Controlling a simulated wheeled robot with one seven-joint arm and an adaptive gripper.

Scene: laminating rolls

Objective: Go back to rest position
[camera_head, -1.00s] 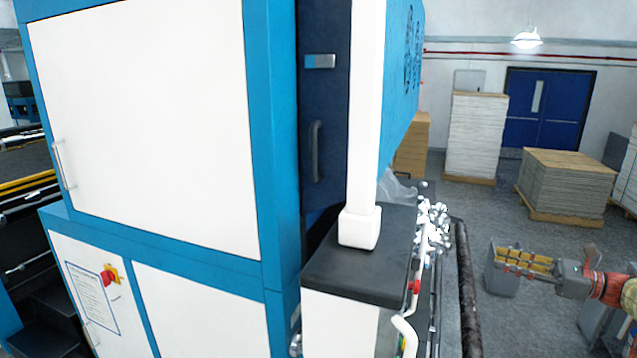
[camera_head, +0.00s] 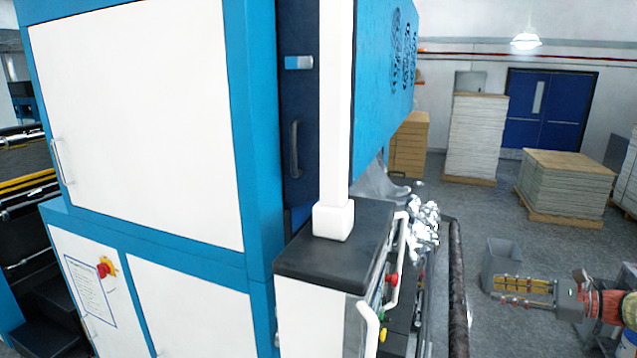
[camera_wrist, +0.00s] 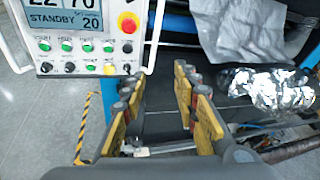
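My gripper (camera_head: 497,288) with yellow fingers is at the right of the head view, in the air and pointing left toward the machine. In the wrist view my gripper (camera_wrist: 155,82) has its two fingers spread apart with nothing between them. The fingers are near a control panel (camera_wrist: 85,35) with a STANDBY display, green buttons and a red knob. No contact with the panel or machine is visible.
The blue and white machine (camera_head: 140,120) fills the left and middle. Crumpled silver foil (camera_head: 424,222) lies along its side and also shows in the wrist view (camera_wrist: 270,87). A grey bin (camera_head: 503,256) stands behind my gripper. Stacked pallets (camera_head: 566,178) stand farther back on open floor.

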